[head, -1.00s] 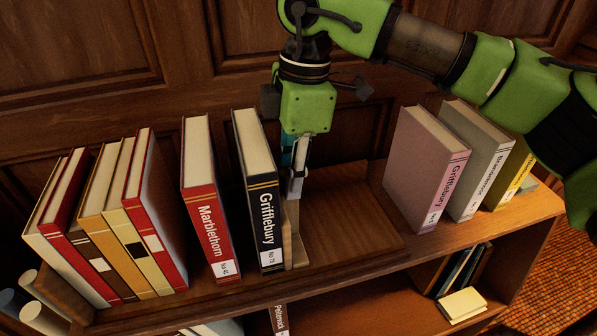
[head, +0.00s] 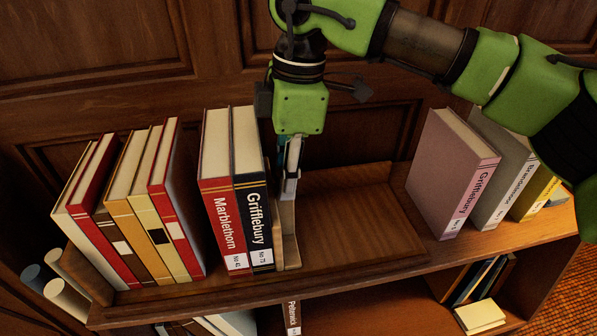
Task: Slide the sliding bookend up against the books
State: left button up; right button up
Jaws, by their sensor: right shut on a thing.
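The sliding bookend (head: 289,240), a pale wooden upright, stands on the shelf tray, right beside the dark navy Grifflebury book (head: 251,190). My right gripper (head: 289,190) points down and is shut on the bookend's top; the fingers partly hide it. The navy book stands upright against the red Marblethorn book (head: 221,200). A gap lies between the Marblethorn book and the row of several books to its left, which ends in a red book (head: 176,225). My left gripper is not in view.
The tray floor (head: 350,220) right of the bookend is bare. A pink Grifflebury book (head: 456,180), a grey book (head: 507,175) and a yellow book stand farther right, under my right arm. Wood panelling rises behind. More books lie on the lower shelf.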

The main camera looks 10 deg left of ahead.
jog(key=shift+s+a, duration=0.35)
jog(key=shift+a, duration=0.45)
jog(key=shift+s+a, duration=0.25)
jog(key=shift+a, duration=0.3)
jog(key=shift+s+a, duration=0.2)
jog(key=shift+a, duration=0.3)
jog(key=o, duration=1.1)
jog(key=shift+a, duration=0.15)
jog(key=shift+o, duration=0.2)
notch_tip(320, 180, up, 10)
jog(key=d+p, duration=0.1)
jog(key=p, duration=0.4)
jog(key=shift+w+d+p, duration=0.25)
jog(key=shift+p, duration=0.1)
